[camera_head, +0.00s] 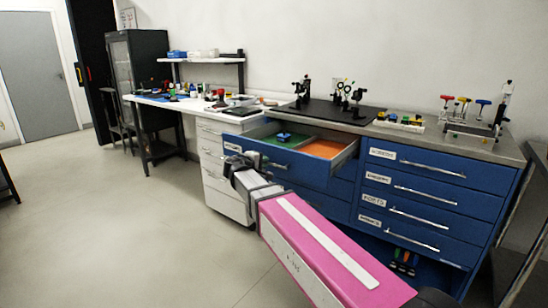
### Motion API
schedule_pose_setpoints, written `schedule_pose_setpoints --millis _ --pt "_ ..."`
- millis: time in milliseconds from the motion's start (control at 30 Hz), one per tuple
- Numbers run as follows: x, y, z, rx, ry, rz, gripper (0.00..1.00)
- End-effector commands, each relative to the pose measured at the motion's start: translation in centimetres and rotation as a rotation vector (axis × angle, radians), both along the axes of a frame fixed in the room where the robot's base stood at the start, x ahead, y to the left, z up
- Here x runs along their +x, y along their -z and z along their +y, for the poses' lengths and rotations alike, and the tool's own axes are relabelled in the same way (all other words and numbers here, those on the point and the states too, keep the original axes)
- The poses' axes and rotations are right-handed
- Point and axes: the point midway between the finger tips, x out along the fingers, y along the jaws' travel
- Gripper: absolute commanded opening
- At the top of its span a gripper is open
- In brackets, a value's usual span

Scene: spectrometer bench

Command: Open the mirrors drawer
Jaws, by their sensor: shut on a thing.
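The top left drawer (308,170) of the blue cabinet is pulled well out. Its label (231,147) is too small to read, so I cannot confirm it is the mirrors drawer. Inside are a green section (262,140) with a small blue-green item and an orange section (322,149). My gripper (256,160) is at the drawer's front, shut on its silver handle (279,166). My gripper and arm hide part of the handle and the drawers below.
The right column of labelled drawers (435,185) is shut. A black breadboard (325,113) with optics stands on the bench top, with coloured tools (465,108) at right. White drawers (216,170) stand left of the cabinet. The floor (110,220) at left is clear.

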Motion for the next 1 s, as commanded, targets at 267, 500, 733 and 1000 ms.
schedule_pose_setpoints --millis 267,500,733,1000 --pt "-4.0 0.1 3.0 0.002 -0.002 0.001 0.0" --pt "-5.2 0.1 4.1 0.002 -0.001 0.001 0.0" --pt "-5.4 0.1 4.2 0.002 0.0 0.001 0.0" --pt "-5.4 0.1 4.2 0.002 0.0 0.001 0.35"
